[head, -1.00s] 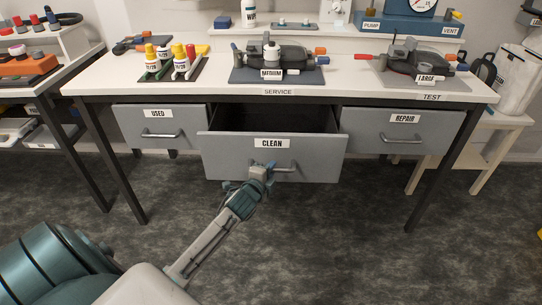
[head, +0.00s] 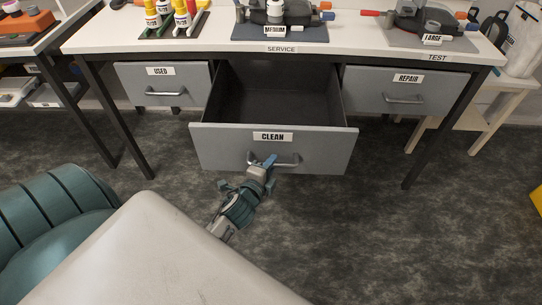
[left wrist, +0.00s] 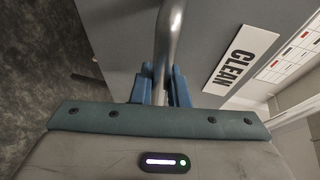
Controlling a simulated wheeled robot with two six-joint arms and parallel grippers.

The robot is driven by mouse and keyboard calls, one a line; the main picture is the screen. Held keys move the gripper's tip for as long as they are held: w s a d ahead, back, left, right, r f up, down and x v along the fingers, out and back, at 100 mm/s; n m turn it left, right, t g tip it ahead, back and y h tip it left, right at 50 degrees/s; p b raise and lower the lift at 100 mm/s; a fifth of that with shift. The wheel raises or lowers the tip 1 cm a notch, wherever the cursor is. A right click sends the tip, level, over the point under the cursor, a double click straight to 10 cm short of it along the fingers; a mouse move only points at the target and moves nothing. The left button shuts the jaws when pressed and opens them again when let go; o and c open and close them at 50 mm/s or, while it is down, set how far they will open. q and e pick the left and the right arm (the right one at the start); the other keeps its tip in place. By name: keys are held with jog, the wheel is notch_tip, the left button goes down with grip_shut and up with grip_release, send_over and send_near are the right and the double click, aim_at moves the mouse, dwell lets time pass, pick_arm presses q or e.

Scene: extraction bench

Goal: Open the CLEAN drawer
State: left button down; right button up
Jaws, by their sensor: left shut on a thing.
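The CLEAN drawer (head: 215,148) is the middle grey drawer under the bench, and it stands well out with its empty-looking interior showing. Its metal bar handle (head: 287,163) is on the front below the CLEAN label (head: 272,137). My left gripper (head: 263,166) is shut on the handle, near the handle's left part. In the left wrist view the blue fingers (left wrist: 160,88) are on either side of the handle bar (left wrist: 166,40), with the CLEAN label beside it. My right gripper is not in view.
The USED drawer (head: 185,92) and REPAIR drawer (head: 380,92) on either side are shut. Dark bench legs (head: 115,125) stand at both ends. The bench top (head: 350,47) carries several devices and bottles. The floor (head: 400,240) in front is clear at the right.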

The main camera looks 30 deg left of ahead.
pick_arm(q)
jog(key=c, duration=1.4)
grip_release()
jog(key=shift+s, duration=0.25)
jog(key=b+v, duration=0.1)
jog(key=v, duration=0.9)
jog(key=shift+b, duration=0.4)
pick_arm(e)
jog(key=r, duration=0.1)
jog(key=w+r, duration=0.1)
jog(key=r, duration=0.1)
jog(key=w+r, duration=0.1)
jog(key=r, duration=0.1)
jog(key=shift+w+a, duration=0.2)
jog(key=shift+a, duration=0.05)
pick_arm(q)
jog(key=shift+s, duration=0.15)
